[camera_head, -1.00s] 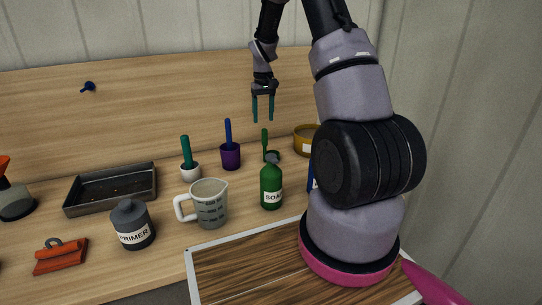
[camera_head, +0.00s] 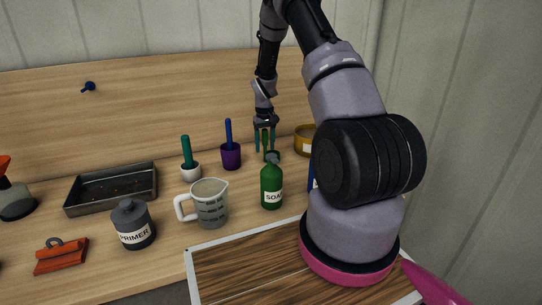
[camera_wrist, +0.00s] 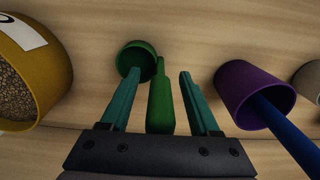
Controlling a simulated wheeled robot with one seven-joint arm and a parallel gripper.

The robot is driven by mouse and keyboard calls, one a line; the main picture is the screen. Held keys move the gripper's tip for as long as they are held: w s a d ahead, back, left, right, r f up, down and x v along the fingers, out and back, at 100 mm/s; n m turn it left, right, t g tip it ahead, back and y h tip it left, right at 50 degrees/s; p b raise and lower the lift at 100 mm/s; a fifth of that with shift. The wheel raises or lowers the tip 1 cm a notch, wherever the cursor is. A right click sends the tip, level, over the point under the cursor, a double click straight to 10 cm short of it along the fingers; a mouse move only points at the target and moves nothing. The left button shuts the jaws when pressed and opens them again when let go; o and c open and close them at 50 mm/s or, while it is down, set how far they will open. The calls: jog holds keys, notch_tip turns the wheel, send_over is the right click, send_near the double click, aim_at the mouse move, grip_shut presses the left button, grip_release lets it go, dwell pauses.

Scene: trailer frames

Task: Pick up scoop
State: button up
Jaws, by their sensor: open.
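The green scoop (camera_head: 273,155) stands behind the soap bottle, its handle pointing up. In the wrist view its round cup (camera_wrist: 131,57) shows beyond the fingertips, and its handle runs back between the fingers. My gripper (camera_head: 265,151) is open and lowered over the scoop, with one teal finger on each side of the handle. In the wrist view there are gaps between the handle and both fingers of my gripper (camera_wrist: 159,76). The soap bottle hides part of the scoop in the head view.
A purple cup with a blue handle (camera_head: 231,156) and a white one with a teal handle (camera_head: 190,171) stand left. The green soap bottle (camera_head: 271,187) is in front, the yellow container (camera_head: 304,139) right. A measuring jug (camera_head: 210,205), primer bottle (camera_head: 133,226) and metal tray (camera_head: 112,188) stand further left.

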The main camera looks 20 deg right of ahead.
aim_at(265, 129)
grip_shut()
notch_tip(265, 129, up, 10)
jog(key=shift+f, duration=0.1)
dwell(0.6)
dwell(1.9)
